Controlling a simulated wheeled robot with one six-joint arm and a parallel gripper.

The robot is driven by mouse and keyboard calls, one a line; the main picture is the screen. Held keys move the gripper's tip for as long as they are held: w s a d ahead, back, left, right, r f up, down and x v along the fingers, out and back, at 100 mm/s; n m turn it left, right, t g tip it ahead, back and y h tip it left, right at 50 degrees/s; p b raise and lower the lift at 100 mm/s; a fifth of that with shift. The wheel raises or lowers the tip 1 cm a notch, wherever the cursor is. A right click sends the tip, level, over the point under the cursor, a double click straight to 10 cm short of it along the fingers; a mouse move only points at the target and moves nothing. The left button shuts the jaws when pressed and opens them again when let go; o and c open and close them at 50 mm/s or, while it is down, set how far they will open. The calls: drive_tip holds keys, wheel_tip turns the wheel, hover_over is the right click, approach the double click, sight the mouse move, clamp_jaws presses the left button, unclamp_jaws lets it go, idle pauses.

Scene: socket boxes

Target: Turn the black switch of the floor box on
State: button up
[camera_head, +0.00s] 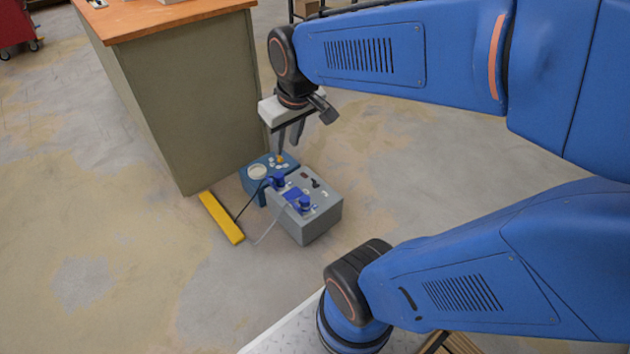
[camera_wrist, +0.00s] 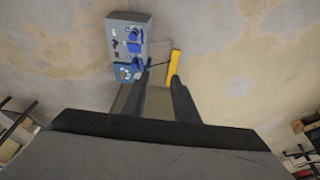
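The floor box (camera_head: 318,223) is a grey box on the concrete floor, with blue plugs or sockets and small dark parts on its top. A small black part that looks like the black switch (camera_head: 315,183) sits on its top toward the back right; its position cannot be read clearly. The floor box also shows at the upper left of the wrist view (camera_wrist: 119,27). My gripper (camera_head: 289,146) hangs above and behind the floor box in the head view, apart from it. In the wrist view its two fingers (camera_wrist: 155,98) are spread with nothing between them.
A blue box (camera_head: 255,188) with small items on top stands right behind the floor box. A yellow bar (camera_head: 221,218) lies left of it, with cables near. A workbench (camera_head: 190,100) with an orange top stands behind left. Floor to the right is clear.

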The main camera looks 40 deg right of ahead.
drive_tip(key=w+d+f+g, duration=0.1)
drive_tip(key=w+d+f, duration=0.2)
drive_tip(key=w, duration=0.3)
drive_tip(key=w+d+f, duration=0.2)
drive_tip(key=w+d, duration=0.2)
drive_tip(key=w, duration=0.2)
drive_tip(key=g, duration=0.3)
hover_over(315, 181)
wheel_tip(315, 181, down, 31)
wheel_tip(315, 181, down, 18)
drive_tip(key=shift+d, duration=0.1)
drive_tip(key=shift+s, duration=0.1)
clamp_jaws()
